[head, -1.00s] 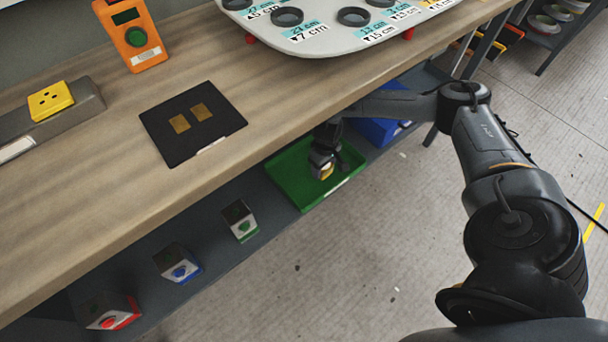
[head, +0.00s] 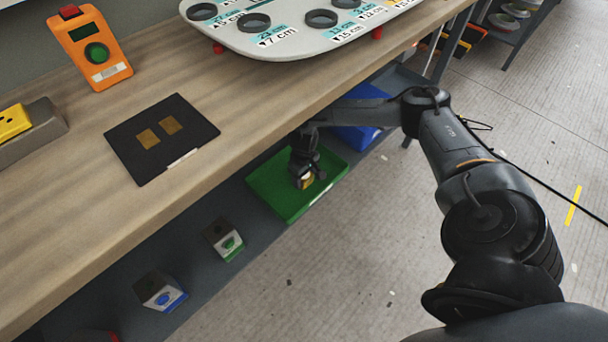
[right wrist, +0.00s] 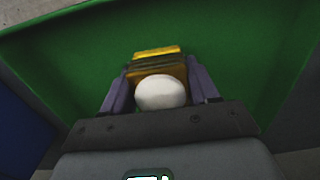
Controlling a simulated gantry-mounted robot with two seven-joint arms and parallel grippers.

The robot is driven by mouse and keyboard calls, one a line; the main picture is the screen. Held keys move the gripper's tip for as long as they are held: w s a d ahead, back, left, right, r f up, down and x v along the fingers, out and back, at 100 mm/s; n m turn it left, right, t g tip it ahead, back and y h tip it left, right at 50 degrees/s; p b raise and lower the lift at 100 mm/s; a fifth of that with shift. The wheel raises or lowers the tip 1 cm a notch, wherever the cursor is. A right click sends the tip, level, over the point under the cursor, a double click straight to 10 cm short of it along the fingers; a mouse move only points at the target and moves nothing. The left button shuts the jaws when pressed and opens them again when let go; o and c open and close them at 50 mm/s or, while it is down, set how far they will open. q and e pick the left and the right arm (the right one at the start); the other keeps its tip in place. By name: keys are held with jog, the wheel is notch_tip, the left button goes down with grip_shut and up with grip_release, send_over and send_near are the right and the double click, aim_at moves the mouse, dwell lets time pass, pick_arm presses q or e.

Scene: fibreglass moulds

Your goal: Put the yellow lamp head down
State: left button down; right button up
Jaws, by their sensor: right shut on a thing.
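The yellow lamp head (right wrist: 157,68) is held between the two fingers of my right gripper (right wrist: 160,92). A white rounded part (right wrist: 160,93) shows at its near end. In the head view my right gripper (head: 306,180) reaches under the table edge to the green tray (head: 292,208), and only a small bit of the yellow lamp head (head: 307,181) shows there. The lamp head is over or inside the tray; I cannot tell whether it touches the bottom. My left gripper is not in view.
A blue bin (head: 356,138) stands beside the green tray on the lower shelf (head: 205,268). Boxes with green (head: 225,240) and blue (head: 160,291) marks stand nearer. Above is the wooden tabletop (head: 240,105) with a black mat (head: 162,139) and an orange device (head: 90,47).

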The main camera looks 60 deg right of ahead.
jog(key=o, duration=1.2)
jog(key=shift+f, duration=0.1)
jog(key=shift+o, duration=1)
jog(key=shift+r, duration=0.25)
notch_tip(320, 180, up, 4)
jog(key=p, duration=0.3)
jog(key=shift+r, duration=0.2)
